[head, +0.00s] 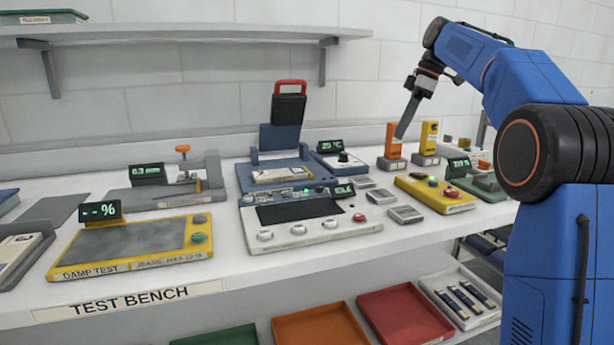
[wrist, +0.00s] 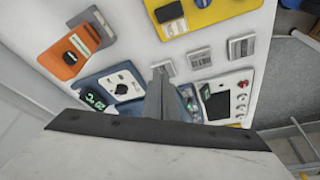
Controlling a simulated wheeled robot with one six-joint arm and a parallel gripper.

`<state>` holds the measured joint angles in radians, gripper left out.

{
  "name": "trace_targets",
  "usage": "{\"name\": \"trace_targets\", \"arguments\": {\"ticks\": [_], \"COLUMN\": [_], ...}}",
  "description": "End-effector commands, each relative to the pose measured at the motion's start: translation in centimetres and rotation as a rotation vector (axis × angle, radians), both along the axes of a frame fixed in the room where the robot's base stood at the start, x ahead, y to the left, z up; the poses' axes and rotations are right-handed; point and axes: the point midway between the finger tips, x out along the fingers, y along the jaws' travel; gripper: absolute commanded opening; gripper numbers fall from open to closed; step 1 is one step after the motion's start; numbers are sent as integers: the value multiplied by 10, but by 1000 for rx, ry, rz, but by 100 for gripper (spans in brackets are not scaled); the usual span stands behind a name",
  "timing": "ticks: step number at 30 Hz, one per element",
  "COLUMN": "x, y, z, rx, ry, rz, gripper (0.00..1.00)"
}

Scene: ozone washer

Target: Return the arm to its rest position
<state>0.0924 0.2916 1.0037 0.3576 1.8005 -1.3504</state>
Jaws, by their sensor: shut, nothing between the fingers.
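My blue arm (head: 545,85) rises at the right of the head view and bends over toward the bench. My gripper (head: 400,132) points down above the back right part of the bench, its tip in front of an orange device (head: 394,146) in this view. The fingers are shut with nothing between them. In the wrist view my gripper (wrist: 158,75) shows as one closed grey wedge above the bench top. I cannot tell the exact gap between the fingertips and the bench.
The white test bench (head: 300,255) holds a yellow damp tester (head: 130,243), a white control panel (head: 300,220), a blue press (head: 275,175) and a yellow box (head: 436,194). A shelf (head: 190,32) hangs on the wall. Coloured trays (head: 405,312) stand below the bench.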

Motion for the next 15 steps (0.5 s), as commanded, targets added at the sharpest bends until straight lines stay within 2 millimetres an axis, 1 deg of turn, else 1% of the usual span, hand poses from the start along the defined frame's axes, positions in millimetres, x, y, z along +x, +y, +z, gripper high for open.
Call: {"name": "trace_targets", "arguments": {"ticks": [5, 11, 15], "x": [-30, -80, -118], "y": [3, 5, 5], "z": [-1, -11, -24], "rx": [-14, -34, -45], "ry": [8, 19, 24], "rz": [-100, -274, -400], "gripper": [0, 0, 0]}}
